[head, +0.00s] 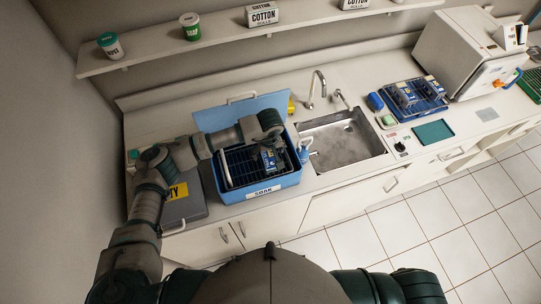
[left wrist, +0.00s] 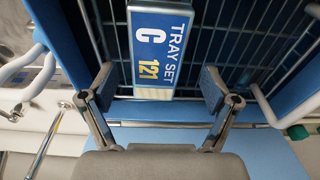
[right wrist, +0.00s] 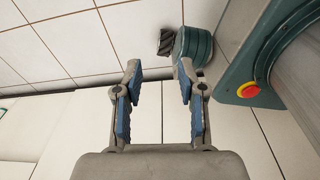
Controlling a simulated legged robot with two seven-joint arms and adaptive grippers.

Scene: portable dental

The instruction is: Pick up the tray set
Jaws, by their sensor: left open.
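The tray set is a dark wire rack with a blue and white label reading "TRAY SET C 121" (left wrist: 162,48). It sits inside the blue soak box (head: 262,190), whose front label reads "SOAK". My left gripper (left wrist: 158,90) is open, with one finger on each side of the label and visible gaps between. In the head view my left arm reaches over the box and the left gripper (head: 268,150) points down into it. My right gripper (right wrist: 158,80) is open and empty over the floor, in front of the cabinets.
A sink (head: 342,138) with taps is right of the box. Another blue rack (head: 412,98) stands on the counter beyond it, near a teal mat (head: 433,132). A grey-lidded box (head: 183,205) is at the left. A white machine (head: 462,50) stands at the far right.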

